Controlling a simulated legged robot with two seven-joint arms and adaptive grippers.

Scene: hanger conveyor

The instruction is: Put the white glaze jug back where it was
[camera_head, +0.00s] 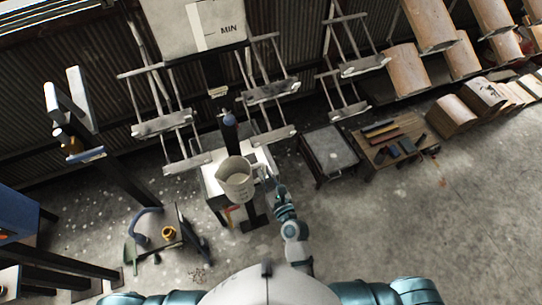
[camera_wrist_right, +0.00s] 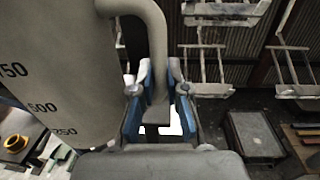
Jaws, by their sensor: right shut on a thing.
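The white glaze jug (camera_head: 236,186) is over or on a small white-topped stand (camera_head: 211,182) in the head view; I cannot tell whether it touches the top. My right gripper (camera_head: 270,181) is on the right side of the jug, at its handle. In the right wrist view the jug (camera_wrist_right: 55,70), with volume marks on its wall, fills the left side and looks about upright. Its handle (camera_wrist_right: 156,60) runs down between the blue-padded fingers of my right gripper (camera_wrist_right: 160,105), which is shut on it. My left gripper is out of view.
Hanging racks (camera_head: 267,92) with shelves are behind the stand. A dark post with a blue top (camera_head: 229,120) rises at the stand's back. A grey cart (camera_head: 330,151) and a low table with tools (camera_head: 395,141) are to the right. The right foreground floor is clear.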

